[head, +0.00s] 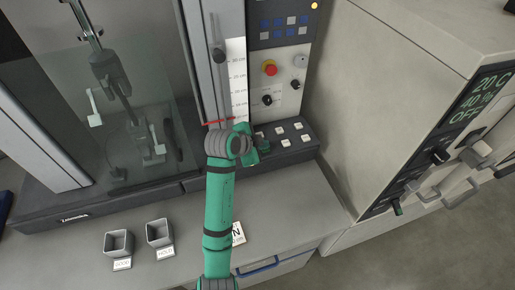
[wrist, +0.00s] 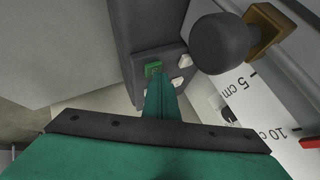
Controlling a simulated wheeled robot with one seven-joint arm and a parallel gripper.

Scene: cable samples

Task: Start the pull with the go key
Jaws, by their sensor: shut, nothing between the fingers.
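The green key (wrist: 153,69), which looks like the go key, sits on the dark key panel in the wrist view. My gripper (wrist: 159,82) is shut and empty, its tip just beside the green key's near edge; I cannot tell whether it touches. White keys (wrist: 185,61) sit beside it. In the head view my gripper (head: 264,147) is over the left part of the sloped key panel (head: 300,153), and the green key cannot be made out behind it. Several white keys (head: 282,143) show to its right.
A red emergency knob (head: 269,68) and dark dials are on the panel above. A black round knob (wrist: 218,43) and a centimetre scale (wrist: 255,100) are close by. The clear guard (head: 125,120) stands left, a grey cabinet (head: 390,90) right. Two small bins (head: 118,243) stand in front.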

